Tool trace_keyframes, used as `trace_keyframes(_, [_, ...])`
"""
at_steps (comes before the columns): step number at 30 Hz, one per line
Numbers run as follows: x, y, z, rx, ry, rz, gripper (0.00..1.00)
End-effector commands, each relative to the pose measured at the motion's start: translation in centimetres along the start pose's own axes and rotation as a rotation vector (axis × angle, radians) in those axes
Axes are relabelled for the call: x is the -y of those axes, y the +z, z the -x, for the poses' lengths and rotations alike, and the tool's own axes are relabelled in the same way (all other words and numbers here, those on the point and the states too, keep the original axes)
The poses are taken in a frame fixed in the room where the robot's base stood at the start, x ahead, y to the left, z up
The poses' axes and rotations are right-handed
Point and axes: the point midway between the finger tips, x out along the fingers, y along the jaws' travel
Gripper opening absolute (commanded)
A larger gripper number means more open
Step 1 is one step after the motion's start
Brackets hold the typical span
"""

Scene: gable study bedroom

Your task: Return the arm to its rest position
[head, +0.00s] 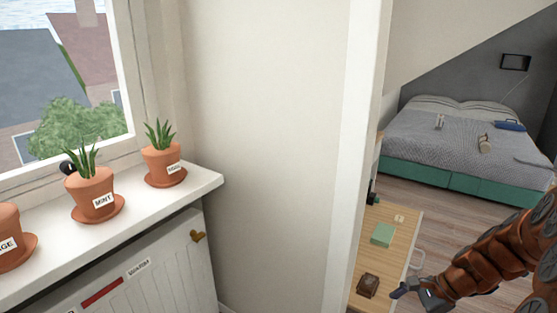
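My arm, orange-brown with dark joints, reaches in from the lower right of the head view. My dark gripper (401,290) is at its end, pointing left, in front of or over the right part of a wooden-topped table (398,243). In the picture its tip lies just right of a brown box-like object (368,285) on that table. I see no object in the gripper, but its fingers are too small to tell whether they are open or shut.
A green box (383,235) and a small pale item (399,218) are on the table. A white wall edge (352,150) stands left of it. Potted plants, one labelled MINT (91,192), line the windowsill (140,205). A bed (455,145) stands behind, with bare floor before it.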

Motion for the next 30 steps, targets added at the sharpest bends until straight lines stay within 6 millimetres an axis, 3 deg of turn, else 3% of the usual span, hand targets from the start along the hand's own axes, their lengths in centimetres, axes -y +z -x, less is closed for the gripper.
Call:
trace_keyframes(1, [0.1, 3.1, 1.9, -0.008, 0.026, 0.068, 1.0])
trace_keyframes(3, [-0.3, 6.1, 3.1, -0.016, 0.065, 0.159, 1.0])
trace_keyframes(12, [-3.5, 17.3, 8.7, -0.062, 0.226, 0.535, 1.0])
trace_keyframes(21, [-8.3, 25.8, 14.7, -0.105, 0.388, 0.883, 1.0])
trace_keyframes(30, [-13.6, 31.5, 21.3, -0.149, 0.547, 1.198, 1.0])
